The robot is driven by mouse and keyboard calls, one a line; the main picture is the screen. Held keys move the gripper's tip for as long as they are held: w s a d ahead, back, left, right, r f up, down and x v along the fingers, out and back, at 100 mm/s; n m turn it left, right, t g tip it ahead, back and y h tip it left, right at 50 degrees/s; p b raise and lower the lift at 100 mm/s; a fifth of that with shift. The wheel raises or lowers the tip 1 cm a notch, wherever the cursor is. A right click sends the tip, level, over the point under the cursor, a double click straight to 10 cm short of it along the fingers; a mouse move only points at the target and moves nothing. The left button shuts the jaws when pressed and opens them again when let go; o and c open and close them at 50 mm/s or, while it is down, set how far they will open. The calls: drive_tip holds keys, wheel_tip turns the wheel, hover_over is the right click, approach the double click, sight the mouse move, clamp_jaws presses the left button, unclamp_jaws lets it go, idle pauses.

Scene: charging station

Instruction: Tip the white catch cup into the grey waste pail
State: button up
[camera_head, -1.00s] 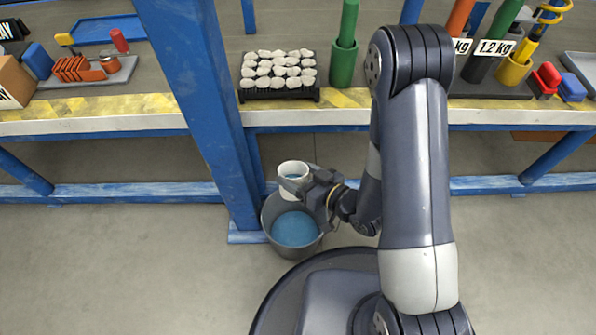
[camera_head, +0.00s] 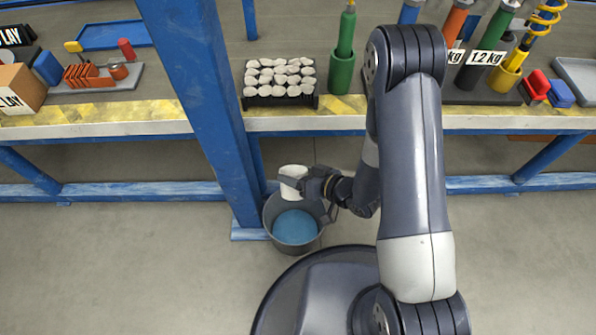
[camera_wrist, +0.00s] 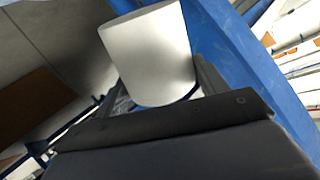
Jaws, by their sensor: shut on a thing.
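The white catch cup (camera_head: 292,184) is held above the back part of the grey waste pail (camera_head: 302,247). My gripper (camera_head: 306,186) is shut on the cup from its right side. The cup is tilted, and its opening does not show in the head view. In the wrist view the cup's smooth white wall (camera_wrist: 150,55) stands between my two fingers (camera_wrist: 165,97). The pail stands on the floor and holds blue liquid (camera_head: 294,227). I cannot see whether anything is left in the cup or is pouring out.
A blue post (camera_head: 205,100) stands close to the left of the pail. The bench (camera_head: 110,118) is behind, with a tray of pale stones (camera_head: 279,101) and a green cylinder (camera_head: 342,72) on it. A blue lower rail (camera_head: 120,191) runs behind the pail. The floor to the left is clear.

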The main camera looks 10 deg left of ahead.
sight(296, 168)
drive_tip(key=shift+w+a+f+m+g+h+p, duration=0.15)
drive_tip(key=shift+w+f+m+g+h+p, duration=0.45)
drive_tip(key=shift+p, duration=1.3)
drive_tip(key=shift+w+a+r+m+g+h+p, duration=0.1)
drive_tip(key=shift+w+m+g+p, duration=0.3)
drive_tip(key=shift+g+p, duration=1)
drive_tip(key=shift+w+a+f+m+g+h+p, duration=0.15)
drive_tip(key=shift+w+f+m+g+h+p, duration=0.3)
drive_tip(key=shift+p, duration=1.9)
drive_tip(key=shift+w+f+m+p, duration=0.15)
drive_tip(key=shift+w+m+p, duration=0.15)
drive_tip(key=shift+p, duration=0.4)
